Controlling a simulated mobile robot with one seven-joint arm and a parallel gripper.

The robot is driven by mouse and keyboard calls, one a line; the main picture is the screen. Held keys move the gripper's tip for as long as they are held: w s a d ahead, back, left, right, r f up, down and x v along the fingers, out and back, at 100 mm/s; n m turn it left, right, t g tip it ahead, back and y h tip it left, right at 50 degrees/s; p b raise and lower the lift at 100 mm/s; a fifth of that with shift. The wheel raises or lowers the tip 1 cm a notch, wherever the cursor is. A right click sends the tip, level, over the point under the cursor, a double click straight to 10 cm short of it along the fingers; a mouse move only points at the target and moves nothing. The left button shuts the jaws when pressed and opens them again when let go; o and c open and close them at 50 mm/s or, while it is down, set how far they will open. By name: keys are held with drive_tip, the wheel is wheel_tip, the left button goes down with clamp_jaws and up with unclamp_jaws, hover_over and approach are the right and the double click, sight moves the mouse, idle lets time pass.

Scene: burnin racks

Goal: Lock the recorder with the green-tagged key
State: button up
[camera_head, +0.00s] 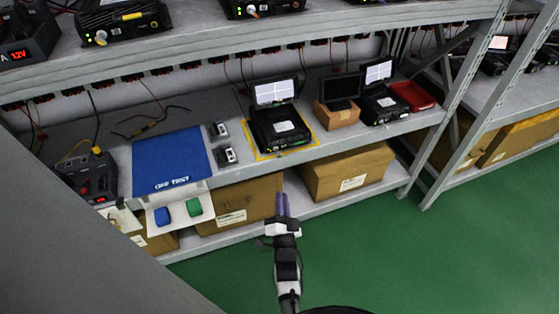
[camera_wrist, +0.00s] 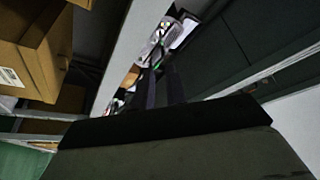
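A black recorder (camera_head: 280,130) with a raised lit screen (camera_head: 275,91) stands inside a yellow outline on the middle shelf. A green tag-like piece (camera_head: 194,206) lies on a small white ledge at the shelf's front left, beside a blue one (camera_head: 163,216). Any key on them is too small to make out. My gripper (camera_head: 282,205) is in front of the shelf, below the recorder and right of the green piece, touching neither. Its two fingers also show in the wrist view (camera_wrist: 163,90), dark, with a narrow empty gap between them.
A blue mat (camera_head: 170,162) marked "OFF TEST" lies left of the recorder, with two small devices (camera_head: 225,143) between. A second unit (camera_head: 382,104) and a red tray (camera_head: 413,96) are to the right. Cardboard boxes (camera_head: 347,172) fill the lower shelf. Green floor is clear in front.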

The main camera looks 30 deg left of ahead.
sight(279, 157)
drive_tip(key=p+x, duration=0.2)
drive_tip(key=x, duration=1.1)
drive_tip(key=shift+w+a+r, duration=0.15)
drive_tip(key=shift+c, duration=0.2)
clamp_jaws()
